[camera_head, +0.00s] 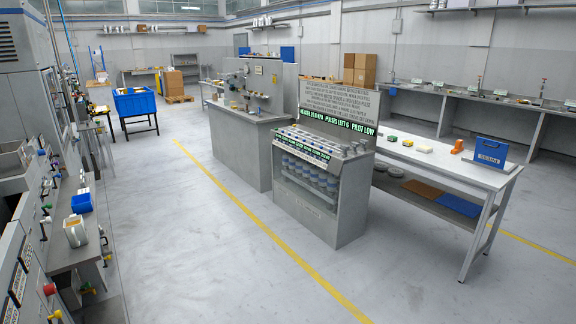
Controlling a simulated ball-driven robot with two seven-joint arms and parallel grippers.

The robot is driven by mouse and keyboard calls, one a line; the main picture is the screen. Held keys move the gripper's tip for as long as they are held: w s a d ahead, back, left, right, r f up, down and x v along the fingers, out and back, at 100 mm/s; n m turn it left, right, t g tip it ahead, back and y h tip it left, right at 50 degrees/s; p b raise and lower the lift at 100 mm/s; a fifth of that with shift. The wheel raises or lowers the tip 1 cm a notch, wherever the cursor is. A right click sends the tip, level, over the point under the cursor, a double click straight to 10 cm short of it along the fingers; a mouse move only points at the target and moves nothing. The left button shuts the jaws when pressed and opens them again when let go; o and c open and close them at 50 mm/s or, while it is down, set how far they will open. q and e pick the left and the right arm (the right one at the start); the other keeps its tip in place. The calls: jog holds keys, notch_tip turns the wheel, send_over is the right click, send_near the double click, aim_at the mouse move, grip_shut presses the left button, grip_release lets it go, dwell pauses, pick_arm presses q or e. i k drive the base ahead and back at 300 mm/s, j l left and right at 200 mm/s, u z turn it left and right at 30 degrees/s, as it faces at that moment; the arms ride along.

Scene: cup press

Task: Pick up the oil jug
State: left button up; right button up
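A grey, jug-like container (76,232) with a tan top stands upright on the grey bench ledge at the left. It may be the oil jug, but it is too small to tell for sure. A blue bin (82,203) sits just behind it. Neither of my grippers shows in the head view.
Grey machines with knobs and valves line the left edge. A cabinet with several cups (318,215) stands in the middle, beside a white table (445,165) with small items. A blue crate (136,102) stands farther back. The floor between the left bench and the cabinet is clear.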

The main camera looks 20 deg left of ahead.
aim_at(74, 228)
jog(key=i+j+u, duration=0.1)
jog(key=u, duration=0.35)
jog(key=i+u, duration=0.3)
jog(key=u, duration=0.2)
jog(key=i+l+u, duration=0.1)
jog(key=u, duration=0.35)
jog(key=i+l+u, duration=0.2)
jog(key=u, duration=0.3)
jog(key=i+l+u, duration=0.2)
jog(key=i+u, duration=0.15)
jog(key=i, duration=0.15)
